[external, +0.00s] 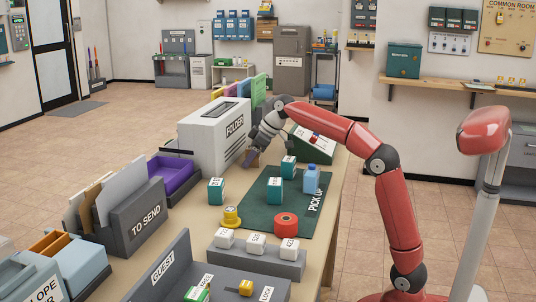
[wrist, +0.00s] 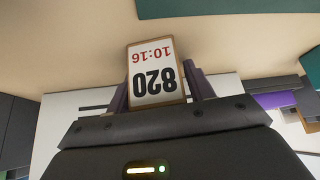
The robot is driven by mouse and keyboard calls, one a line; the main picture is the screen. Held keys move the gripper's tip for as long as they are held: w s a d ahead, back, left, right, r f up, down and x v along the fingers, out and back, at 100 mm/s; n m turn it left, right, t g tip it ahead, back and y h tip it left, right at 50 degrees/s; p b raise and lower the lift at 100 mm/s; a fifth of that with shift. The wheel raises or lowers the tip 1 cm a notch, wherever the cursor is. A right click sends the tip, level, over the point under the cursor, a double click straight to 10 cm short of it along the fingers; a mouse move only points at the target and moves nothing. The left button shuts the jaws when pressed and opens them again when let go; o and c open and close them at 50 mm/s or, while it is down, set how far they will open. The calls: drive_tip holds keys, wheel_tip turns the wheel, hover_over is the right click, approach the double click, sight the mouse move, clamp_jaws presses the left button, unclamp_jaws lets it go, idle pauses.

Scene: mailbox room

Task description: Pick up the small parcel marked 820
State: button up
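The small parcel marked 820 (wrist: 156,72) shows in the wrist view as a brown-edged box. Its white label reads 820 in black and 10:16 in red, upside down. My gripper (wrist: 158,84) has its two dark purple fingers on either side of the parcel's near part, close against its sides. I cannot tell whether they press on it. In the external view my gripper (external: 250,158) is low over the table, beside the white FOLDER box (external: 215,135). The parcel cannot be made out there.
A green PICK UP mat (external: 262,222) with teal blocks, a blue bottle (external: 311,179) and a red roll (external: 286,224) lies nearer the camera. A purple tray (external: 176,178) stands left of the FOLDER box. A sloped green stand (external: 312,142) is just right of my gripper.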

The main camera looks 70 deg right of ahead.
drive_tip(key=c, duration=0.7)
drive_tip(key=shift+c, duration=0.2)
